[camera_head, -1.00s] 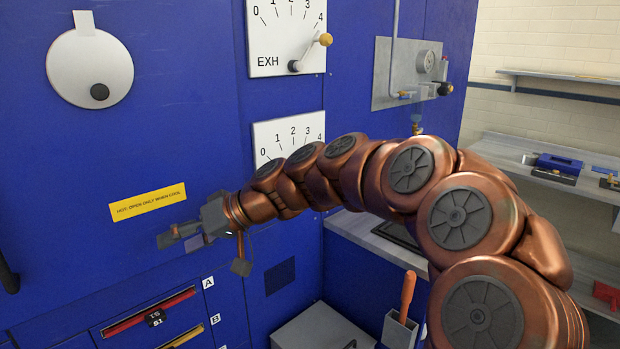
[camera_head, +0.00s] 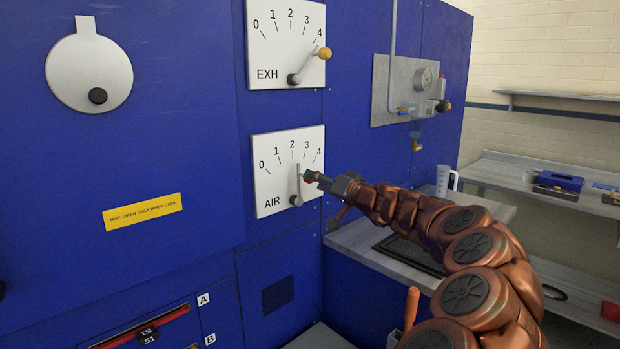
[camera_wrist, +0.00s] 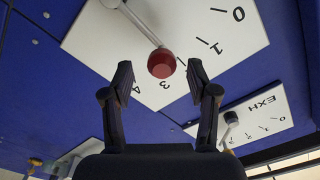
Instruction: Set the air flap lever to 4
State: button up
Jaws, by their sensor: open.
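The AIR dial (camera_head: 275,180) is a white plate on the blue panel, marked 0 to 4. Its grey lever (camera_head: 298,184) rises from a pivot near the plate's bottom and points roughly between 2 and 3. The lever's red knob (camera_wrist: 162,63) shows in the wrist view. My gripper (camera_head: 309,177) reaches in from the right in front of the dial. In the wrist view my gripper (camera_wrist: 160,76) is open, with one finger on each side of the knob at the fingertips. I cannot tell whether either finger touches it.
The EXH dial (camera_head: 270,45) is above, with its yellow-knobbed lever (camera_head: 310,64) pointing near 4. A round white disc (camera_head: 89,72) and a yellow warning label (camera_head: 143,212) are on the panel at left. A grey counter (camera_head: 350,240) with a jug (camera_head: 443,181) lies to the right.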

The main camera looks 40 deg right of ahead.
jog(key=shift+w+r, duration=0.1)
jog(key=shift+w, duration=1.5)
jog(key=shift+c, duration=0.3)
grip_shut()
